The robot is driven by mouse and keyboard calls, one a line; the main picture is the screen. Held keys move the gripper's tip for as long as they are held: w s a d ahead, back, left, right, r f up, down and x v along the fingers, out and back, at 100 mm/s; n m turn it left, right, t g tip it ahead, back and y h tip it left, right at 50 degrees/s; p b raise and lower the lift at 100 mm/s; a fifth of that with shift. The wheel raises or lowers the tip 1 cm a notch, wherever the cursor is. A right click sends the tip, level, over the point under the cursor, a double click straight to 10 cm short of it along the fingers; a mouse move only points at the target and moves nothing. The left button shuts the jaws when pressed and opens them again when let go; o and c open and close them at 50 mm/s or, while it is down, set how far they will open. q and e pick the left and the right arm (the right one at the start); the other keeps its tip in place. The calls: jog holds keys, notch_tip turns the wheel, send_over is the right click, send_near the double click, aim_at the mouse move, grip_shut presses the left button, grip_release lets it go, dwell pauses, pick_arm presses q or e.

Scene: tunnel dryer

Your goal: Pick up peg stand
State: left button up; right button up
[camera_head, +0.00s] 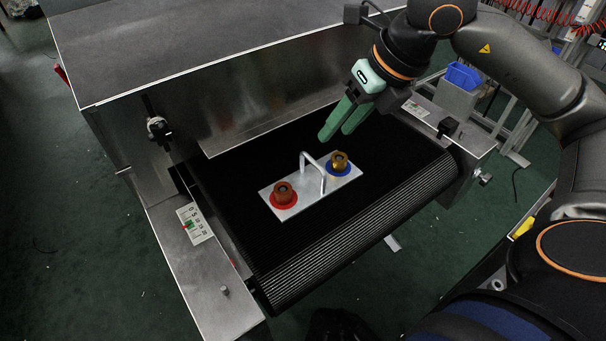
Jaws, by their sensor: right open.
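The peg stand (302,206) is a flat silver plate with an upright bent metal handle (312,170) in its middle. It lies on the black conveyor belt. A red ring with a brown-red piece (283,195) sits on its left end, and a blue ring with an orange-brown piece (340,165) on its right end. My right gripper (338,133) has green fingers. It is above and behind the stand, apart from it, open and empty. My left gripper does not show.
The black belt (375,205) is otherwise clear around the stand. The dryer's metal housing (200,45) rises behind it, with an opening over the belt. Metal side rails (190,270) flank the belt. A blue bin (463,76) stands at the back right.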

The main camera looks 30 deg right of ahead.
aim_at(314, 161)
jog(key=b+x, duration=0.1)
jog(key=x, duration=0.6)
jog(key=shift+d, duration=0.15)
jog(key=x, duration=0.4)
jog(key=shift+d+f+b, duration=0.15)
jog(key=shift+f+b, duration=0.05)
jog(key=shift+b, duration=0.2)
jog(key=shift+w+f, duration=0.1)
jog(key=shift+f, duration=0.2)
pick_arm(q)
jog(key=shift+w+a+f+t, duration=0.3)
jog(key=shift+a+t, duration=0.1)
pick_arm(e)
grip_shut()
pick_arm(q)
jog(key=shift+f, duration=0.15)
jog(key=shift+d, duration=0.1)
pick_arm(e)
jog(key=shift+w, duration=0.1)
